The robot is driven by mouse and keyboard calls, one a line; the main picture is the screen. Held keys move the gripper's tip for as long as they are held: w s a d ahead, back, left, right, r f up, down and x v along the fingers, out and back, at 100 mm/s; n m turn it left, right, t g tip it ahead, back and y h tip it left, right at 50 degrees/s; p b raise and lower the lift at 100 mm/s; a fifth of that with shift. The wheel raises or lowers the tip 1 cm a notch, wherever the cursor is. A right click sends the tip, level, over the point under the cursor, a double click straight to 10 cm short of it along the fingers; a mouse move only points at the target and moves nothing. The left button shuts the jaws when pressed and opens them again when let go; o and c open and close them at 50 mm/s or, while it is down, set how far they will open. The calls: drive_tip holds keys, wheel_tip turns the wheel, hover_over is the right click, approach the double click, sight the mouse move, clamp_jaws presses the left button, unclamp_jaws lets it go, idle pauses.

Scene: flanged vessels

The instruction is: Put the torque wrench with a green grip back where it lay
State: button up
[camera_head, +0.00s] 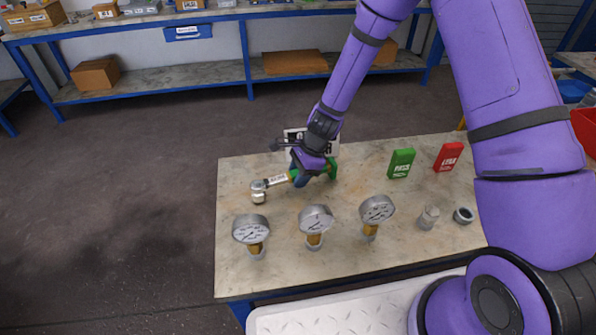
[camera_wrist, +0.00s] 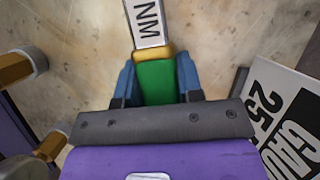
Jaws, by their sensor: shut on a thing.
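The torque wrench (camera_head: 276,181) has a silver head at the left, a pale marked shaft and a green grip at the right. My gripper (camera_head: 302,177) is shut on it at the start of the green grip, over the rear left part of the table. In the wrist view the green grip (camera_wrist: 157,82) sits between the blue fingers of my gripper (camera_wrist: 158,80), with a brass collar and the marked shaft (camera_wrist: 147,20) beyond. I cannot tell whether the wrench touches the tabletop.
A black-and-white sign (camera_wrist: 285,120) is close to my gripper. The tabletop's left edge is clear.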

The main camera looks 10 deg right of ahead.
drive_tip(key=shift+f, duration=0.5)
idle(0.6)
drive_tip(key=o, duration=1.1)
drive_tip(key=v, duration=1.1)
drive_tip(key=shift+d, duration=0.1)
drive_tip(key=s+d+r+n+t+h, duration=0.1)
drive_tip(key=s+d+r+n, duration=0.15)
drive_tip(key=r, duration=0.45)
drive_tip(key=s+d+r+n+t, duration=0.1)
drive_tip(key=s+d+r+n, duration=0.15)
drive_tip(key=r, duration=0.55)
drive_tip(key=s+d+r+n+t+h, duration=0.1)
drive_tip(key=s+d+r+n, duration=0.2)
drive_tip(key=r, duration=0.4)
drive_tip(key=s+d+r+n+t, duration=0.1)
drive_tip(key=s+d+r+n, duration=0.1)
drive_tip(key=s, duration=0.4)
drive_tip(key=s+d+r+n+t+h, duration=0.1)
drive_tip(key=s+d+r+n, duration=0.2)
drive_tip(key=s, duration=0.3)
drive_tip(key=s+d+r+n+t+h, duration=0.1)
drive_tip(key=s+d+r+n, duration=0.1)
drive_tip(key=s+r, duration=0.3)
drive_tip(key=shift+s+d+n, duration=0.15)
drive_tip(key=shift+s+d, duration=0.05)
drive_tip(key=shift+s, duration=0.3)
drive_tip(key=shift+s+d+n, duration=0.15)
drive_tip(key=shift+s+d, duration=0.1)
drive_tip(key=shift+s, duration=0.25)
